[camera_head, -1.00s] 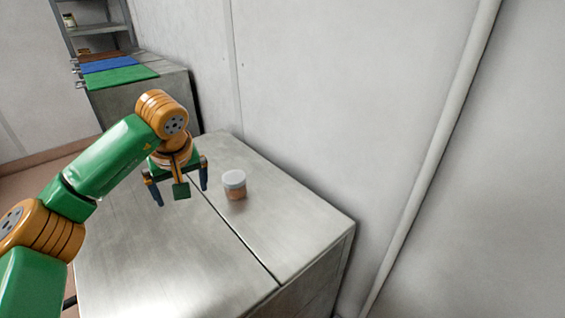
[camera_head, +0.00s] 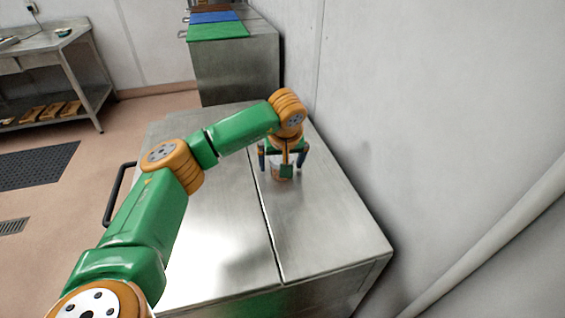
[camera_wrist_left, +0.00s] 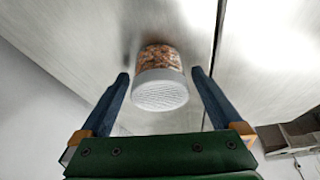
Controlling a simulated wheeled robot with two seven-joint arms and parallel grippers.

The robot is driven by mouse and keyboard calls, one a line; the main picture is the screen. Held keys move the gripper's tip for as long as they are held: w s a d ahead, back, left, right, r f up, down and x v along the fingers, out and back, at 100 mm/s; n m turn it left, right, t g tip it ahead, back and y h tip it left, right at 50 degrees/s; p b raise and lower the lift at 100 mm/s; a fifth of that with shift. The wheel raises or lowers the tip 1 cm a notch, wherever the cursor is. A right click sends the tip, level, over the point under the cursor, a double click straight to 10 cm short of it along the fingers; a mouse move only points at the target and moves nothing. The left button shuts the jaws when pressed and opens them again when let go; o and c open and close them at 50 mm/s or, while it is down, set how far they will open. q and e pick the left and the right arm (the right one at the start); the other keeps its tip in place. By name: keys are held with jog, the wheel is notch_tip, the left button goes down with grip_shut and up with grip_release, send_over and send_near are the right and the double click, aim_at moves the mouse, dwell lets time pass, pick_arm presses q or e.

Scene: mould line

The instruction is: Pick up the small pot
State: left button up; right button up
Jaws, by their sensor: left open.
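The small pot (camera_wrist_left: 159,78) has a pale ribbed lid and clear sides with orange-brown contents. It stands on the steel worktop, and in the head view the pot (camera_head: 275,170) is partly hidden behind my left gripper. My left gripper (camera_head: 282,168) is open and above the pot. In the left wrist view the two blue fingers of the left gripper (camera_wrist_left: 159,75) lie on either side of the pot, with a gap on each side. My right gripper is not in view.
The steel worktop (camera_head: 315,225) is otherwise clear, with a seam along it. A wall (camera_head: 440,110) rises close on its right. Green, blue and brown boards (camera_head: 218,31) lie on a steel unit behind. Another steel table (camera_head: 42,50) stands at far left.

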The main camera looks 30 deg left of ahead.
pick_arm(q)
jog(key=shift+r, duration=0.1)
jog(key=c, duration=1.6)
